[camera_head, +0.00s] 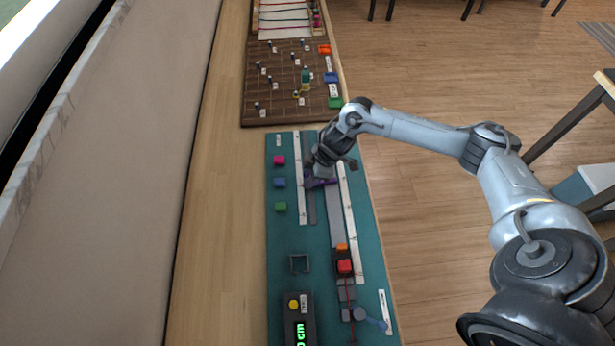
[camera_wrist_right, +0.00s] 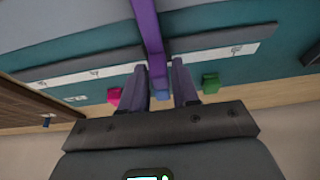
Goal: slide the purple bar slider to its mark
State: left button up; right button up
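The purple bar slider (camera_head: 315,181) sits on the upper part of the teal board, partly hidden under my right gripper (camera_head: 322,172). In the right wrist view the purple bar (camera_wrist_right: 148,30) runs down from the top edge, and its end lies between the two fingers of my right gripper (camera_wrist_right: 160,82). The fingers stand apart, one on each side of the bar's end, and do not look clamped on it. White scale strips (camera_head: 348,215) with small marks run along the board; which mark belongs to the bar cannot be told. My left gripper is not in view.
Pink (camera_head: 279,160), blue (camera_head: 280,182) and green (camera_head: 280,207) cubes stand on the board's left side. A red block (camera_head: 345,266), an orange block (camera_head: 341,247) and a display box (camera_head: 298,318) are nearer. A brown pegboard (camera_head: 285,85) lies beyond.

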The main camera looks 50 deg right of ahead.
jog(key=shift+o, duration=1)
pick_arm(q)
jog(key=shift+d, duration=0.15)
pick_arm(e)
jog(key=shift+r, duration=0.1)
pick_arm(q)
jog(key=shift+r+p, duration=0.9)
pick_arm(e)
jog(key=v, duration=1)
jog(key=shift+d+r, duration=0.2)
jog(key=shift+r, duration=0.05)
jog(key=shift+s, duration=0.1)
